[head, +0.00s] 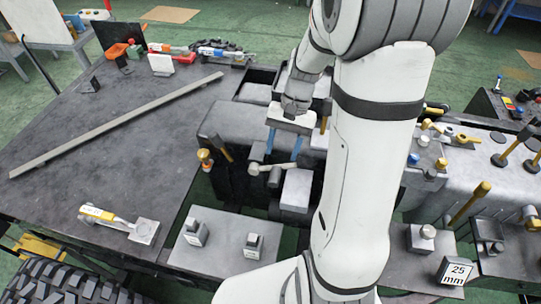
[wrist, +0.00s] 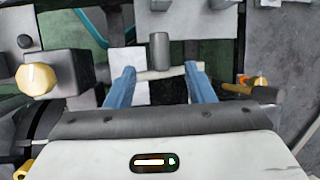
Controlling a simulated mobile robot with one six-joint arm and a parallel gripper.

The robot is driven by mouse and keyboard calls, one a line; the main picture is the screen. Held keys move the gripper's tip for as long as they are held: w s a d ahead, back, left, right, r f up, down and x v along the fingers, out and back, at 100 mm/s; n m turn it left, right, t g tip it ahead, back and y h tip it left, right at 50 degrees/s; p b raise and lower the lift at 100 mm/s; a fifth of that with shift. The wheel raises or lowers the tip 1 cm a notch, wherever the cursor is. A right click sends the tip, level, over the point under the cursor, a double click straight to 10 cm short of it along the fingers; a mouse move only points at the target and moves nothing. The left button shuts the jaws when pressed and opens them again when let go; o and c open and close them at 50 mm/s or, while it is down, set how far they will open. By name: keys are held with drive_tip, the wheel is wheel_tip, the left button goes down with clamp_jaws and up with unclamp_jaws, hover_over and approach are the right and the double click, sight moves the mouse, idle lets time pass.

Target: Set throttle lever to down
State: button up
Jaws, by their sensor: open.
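A pale lever (head: 272,167) with a rounded end lies roughly level across the front of the dark machine block (head: 232,122). No label names it as the throttle lever. In the wrist view the pale bar (wrist: 160,74) crosses the space between my fingertips, near a dark grey cylinder (wrist: 160,50). My gripper (head: 283,148) is open, its two blue fingers pointing down just above the lever in the head view. The open gripper (wrist: 160,72) also shows in the wrist view. I cannot tell whether the fingers touch the bar.
A yellow-knobbed control (head: 204,158) stands left of the lever. A grey box (head: 297,190) sits close below it. Several yellow-handled levers (head: 470,200) crowd the right side. A long bar (head: 115,125) lies on the dark table (head: 60,190) at left.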

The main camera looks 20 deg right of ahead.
sight(276, 174)
drive_tip(key=x, duration=0.8)
drive_tip(key=shift+f+p, duration=0.15)
drive_tip(key=shift+p, duration=0.25)
drive_tip(key=shift+c, duration=0.3)
clamp_jaws()
